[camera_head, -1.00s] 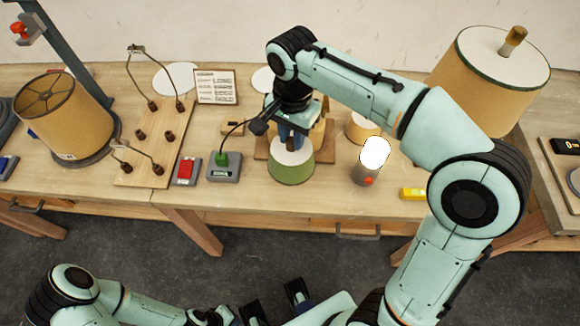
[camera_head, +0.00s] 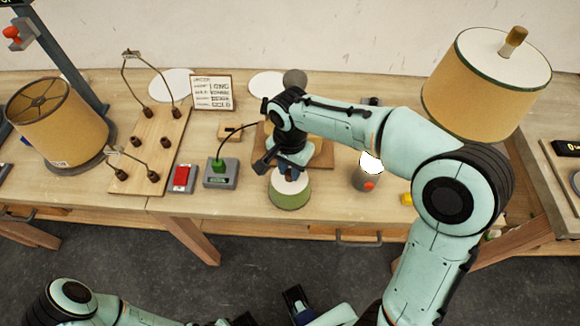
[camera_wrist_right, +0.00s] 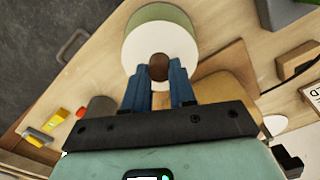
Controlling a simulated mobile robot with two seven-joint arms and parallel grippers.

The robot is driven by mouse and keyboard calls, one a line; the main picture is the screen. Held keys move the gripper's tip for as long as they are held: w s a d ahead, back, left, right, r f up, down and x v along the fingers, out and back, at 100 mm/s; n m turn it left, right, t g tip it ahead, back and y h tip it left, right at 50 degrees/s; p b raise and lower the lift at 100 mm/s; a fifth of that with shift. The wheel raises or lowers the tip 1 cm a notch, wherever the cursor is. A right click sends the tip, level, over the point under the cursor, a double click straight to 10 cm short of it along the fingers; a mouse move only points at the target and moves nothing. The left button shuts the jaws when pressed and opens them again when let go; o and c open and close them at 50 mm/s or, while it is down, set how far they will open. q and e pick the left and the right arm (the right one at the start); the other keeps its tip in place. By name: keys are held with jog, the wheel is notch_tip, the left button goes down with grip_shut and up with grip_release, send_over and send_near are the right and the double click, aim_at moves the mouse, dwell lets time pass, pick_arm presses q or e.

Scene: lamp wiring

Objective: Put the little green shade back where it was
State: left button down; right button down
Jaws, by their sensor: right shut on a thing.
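The little green shade (camera_head: 290,193), with a white top, is near the front edge of the table in the head view. Its white top (camera_wrist_right: 140,48) and brown knob (camera_wrist_right: 158,62) show in the right wrist view. My right gripper (camera_head: 292,172) is shut on the knob from above; its blue fingers (camera_wrist_right: 159,80) flank it. I cannot tell whether the shade touches the table. My left gripper (camera_head: 271,311) is at the bottom of the head view, its fingers apart and empty.
A wooden board (camera_head: 322,155) lies behind the shade, partly under my arm. A grey cylinder with a glowing top (camera_head: 364,180) stands right. Large tan shades (camera_head: 58,120) (camera_head: 487,85) flank the area.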

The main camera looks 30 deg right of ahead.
jog(key=shift+f, duration=0.1)
jog(key=c, duration=1.4)
grip_release()
jog(key=shift+f, duration=0.1)
jog(key=o, duration=0.5)
notch_tip(320, 180, up, 12)
jog(key=shift+r+p, duration=0.25)
jog(key=shift+p, duration=0.85)
